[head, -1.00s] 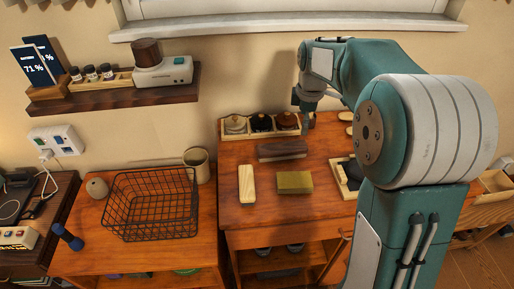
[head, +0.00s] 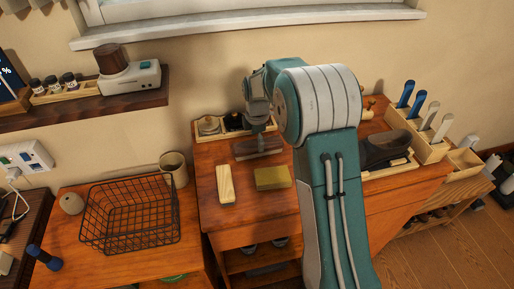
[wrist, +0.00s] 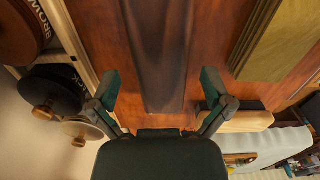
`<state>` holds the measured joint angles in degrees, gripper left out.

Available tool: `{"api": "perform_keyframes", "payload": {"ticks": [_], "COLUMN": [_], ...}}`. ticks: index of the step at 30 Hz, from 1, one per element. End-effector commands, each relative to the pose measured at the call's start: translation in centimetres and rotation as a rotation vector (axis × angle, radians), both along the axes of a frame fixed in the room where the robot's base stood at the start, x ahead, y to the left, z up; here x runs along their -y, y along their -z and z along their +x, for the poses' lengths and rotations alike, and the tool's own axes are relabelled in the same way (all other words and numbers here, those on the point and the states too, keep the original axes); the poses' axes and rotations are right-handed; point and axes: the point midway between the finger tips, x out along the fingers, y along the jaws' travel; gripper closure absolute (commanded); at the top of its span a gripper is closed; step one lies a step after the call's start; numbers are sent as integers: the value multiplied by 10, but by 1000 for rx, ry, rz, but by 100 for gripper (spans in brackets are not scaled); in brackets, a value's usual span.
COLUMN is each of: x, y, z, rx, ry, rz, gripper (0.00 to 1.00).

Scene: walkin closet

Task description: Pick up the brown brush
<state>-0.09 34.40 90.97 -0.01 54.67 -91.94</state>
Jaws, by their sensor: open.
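The brown brush (head: 256,149) is a long dark bar lying on the orange-brown wooden table, behind two blocks. In the wrist view the brush (wrist: 153,45) runs down the middle of the picture, between the open fingers of my gripper (wrist: 158,88). In the head view my gripper (head: 258,130) points down just above the brush and hides part of it. The gripper is open and empty. Whether its fingers touch the brush or the table, I cannot tell.
A pale wood block (head: 225,184) and an olive block (head: 272,177) lie in front of the brush. A tray of round tins (head: 209,126) stands behind it. A black wire basket (head: 130,215) stands on the left table. A dark shoe (head: 385,150) sits to the right.

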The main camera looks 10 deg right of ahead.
Motion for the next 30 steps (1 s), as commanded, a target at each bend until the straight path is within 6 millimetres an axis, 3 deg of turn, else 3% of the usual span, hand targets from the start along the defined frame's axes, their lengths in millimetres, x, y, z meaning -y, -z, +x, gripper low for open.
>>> {"api": "perform_keyframes", "payload": {"ticks": [4, 11, 12, 17, 30], "x": [0, 0, 0, 0, 0], "y": [17, 19, 19, 18, 16], "z": [0, 0, 0, 0, 0], "rx": [-1, 2, 1, 1, -1], "ry": [0, 1, 1, 1, 0], "rz": [0, 0, 0, 0, 0], "gripper": [0, 0, 4, 74, 74]}}
